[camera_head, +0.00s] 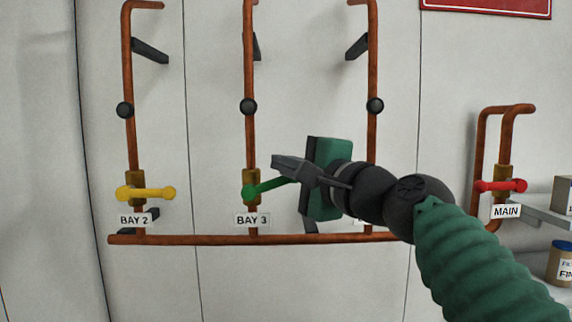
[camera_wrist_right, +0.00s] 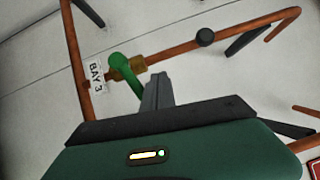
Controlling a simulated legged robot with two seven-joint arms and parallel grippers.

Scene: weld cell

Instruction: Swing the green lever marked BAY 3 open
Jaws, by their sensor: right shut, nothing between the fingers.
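The green lever (camera_head: 268,187) sits on the brass valve (camera_head: 251,181) of the middle copper pipe, above the BAY 3 label (camera_head: 252,220). It points right and slightly up, across the pipe, and its outer end is hidden behind my right gripper. My right gripper (camera_head: 279,163) is shut and empty, its fingertips just above the lever. In the right wrist view, the lever's round pivot (camera_wrist_right: 120,62) and part of its arm show beside my shut fingers (camera_wrist_right: 156,90). I cannot tell whether they touch the lever. My left gripper is not in view.
A yellow lever (camera_head: 147,193) at BAY 2 lies level to the left. A red lever (camera_head: 501,186) at MAIN is at the right. A horizontal copper pipe (camera_head: 200,239) runs below the valves. Shelves are at far right.

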